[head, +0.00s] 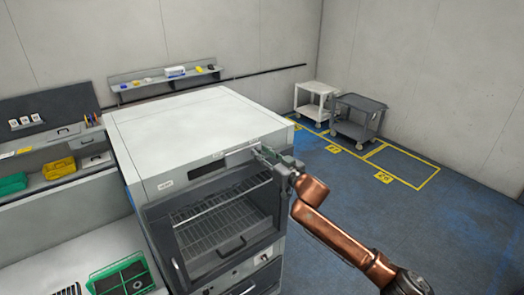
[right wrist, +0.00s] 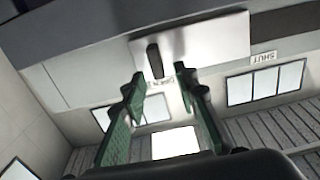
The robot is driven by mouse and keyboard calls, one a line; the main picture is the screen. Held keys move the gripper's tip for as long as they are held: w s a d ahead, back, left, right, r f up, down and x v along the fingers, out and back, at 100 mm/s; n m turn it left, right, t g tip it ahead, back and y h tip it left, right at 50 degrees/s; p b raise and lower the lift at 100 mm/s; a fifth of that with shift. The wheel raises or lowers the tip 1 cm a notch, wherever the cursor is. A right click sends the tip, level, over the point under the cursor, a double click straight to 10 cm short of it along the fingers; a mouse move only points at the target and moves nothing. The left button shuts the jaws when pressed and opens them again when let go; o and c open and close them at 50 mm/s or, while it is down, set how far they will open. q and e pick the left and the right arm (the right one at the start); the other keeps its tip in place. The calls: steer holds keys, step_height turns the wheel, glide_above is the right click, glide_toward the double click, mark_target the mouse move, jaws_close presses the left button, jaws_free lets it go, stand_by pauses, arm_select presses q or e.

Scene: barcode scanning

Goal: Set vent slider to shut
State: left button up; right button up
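The vent slider's dark knob (right wrist: 154,60) stands on a pale metal plate (right wrist: 205,42) in the right wrist view. It is beside the OPEN label (right wrist: 161,90). The SHUT label (right wrist: 263,57) is further right in that view. My right gripper (right wrist: 158,82) is open, with its green fingers either side of the line to the knob; I cannot tell whether they touch it. In the head view my right gripper (head: 266,154) is at the upper right front edge of the white oven-like cabinet (head: 190,115) and hides the knob. My left gripper is not in view.
The cabinet's glass door (head: 225,222) with wire racks is below the gripper. A green crate (head: 122,275) is on the counter at lower left. Two carts (head: 357,118) stand by the far wall.

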steer(key=shift+w+a, duration=0.15)
steer(key=shift+w, duration=0.1)
steer(key=shift+c, duration=0.6)
jaws_close()
